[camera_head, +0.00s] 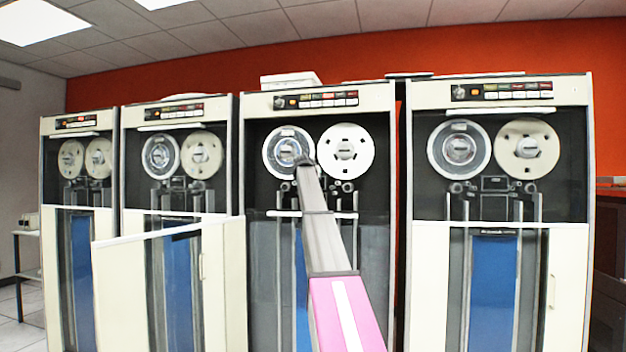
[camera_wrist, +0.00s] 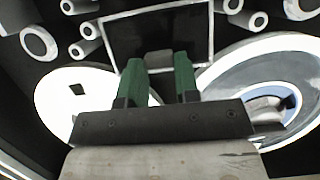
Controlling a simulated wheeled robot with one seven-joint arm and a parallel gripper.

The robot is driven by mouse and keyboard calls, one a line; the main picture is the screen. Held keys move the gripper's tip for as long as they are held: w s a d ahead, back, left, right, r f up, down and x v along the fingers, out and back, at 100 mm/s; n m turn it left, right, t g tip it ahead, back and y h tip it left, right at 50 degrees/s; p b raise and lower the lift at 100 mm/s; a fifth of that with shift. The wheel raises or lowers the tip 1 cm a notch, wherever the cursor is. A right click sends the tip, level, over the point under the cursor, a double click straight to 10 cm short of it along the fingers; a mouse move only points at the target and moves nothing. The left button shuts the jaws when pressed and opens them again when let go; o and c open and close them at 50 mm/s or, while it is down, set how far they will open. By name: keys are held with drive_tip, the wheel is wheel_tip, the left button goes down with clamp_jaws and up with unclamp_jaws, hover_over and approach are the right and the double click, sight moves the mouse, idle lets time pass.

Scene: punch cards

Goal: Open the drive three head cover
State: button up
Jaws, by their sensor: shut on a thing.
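The head cover of the third tape drive (camera_head: 376,185) is a dark rectangular panel with a pale frame in the wrist view (camera_wrist: 190,30). A small grey tab (camera_wrist: 158,56) sits at its edge between the green fingers of my gripper (camera_wrist: 158,64). My gripper is shut on this tab. The panel looks flat in its frame, but I cannot tell its exact tilt. In the head view, my arm hides the cover and my fingers. The drive's two reels lie beside my gripper in the wrist view, one pale (camera_wrist: 65,95), one clear (camera_wrist: 275,85).
The drive's white lower door (camera_head: 150,290) stands swung out to the left. Pale rollers (camera_wrist: 40,42) flank the cover closely. A fourth drive (camera_head: 497,95) stands to the right, two more (camera_head: 180,108) to the left. White shelving is at the far left.

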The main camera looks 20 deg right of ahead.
drive_tip(key=shift+s+a+f+t+h, duration=0.3)
drive_tip(key=shift+f+t+h, duration=0.4)
drive_tip(key=shift+t, duration=0.4)
drive_tip(key=shift+s+a+f+t+h, duration=0.2)
drive_tip(key=shift+s+f+t+h, duration=0.3)
drive_tip(key=shift+t+h, duration=0.45)
drive_tip(key=shift+s+a+f+t+h, duration=0.3)
drive_tip(key=shift+f+t+h, duration=0.3)
drive_tip(key=shift+t, duration=0.65)
drive_tip(key=shift+f, duration=0.15)
drive_tip(key=o, duration=0.9)
drive_tip(key=shift+s, duration=0.15)
drive_tip(key=v, duration=1)
drive_tip(key=shift+s+a+f, duration=0.15)
drive_tip(key=shift+s+f, duration=0.05)
drive_tip(key=shift+f, duration=0.15)
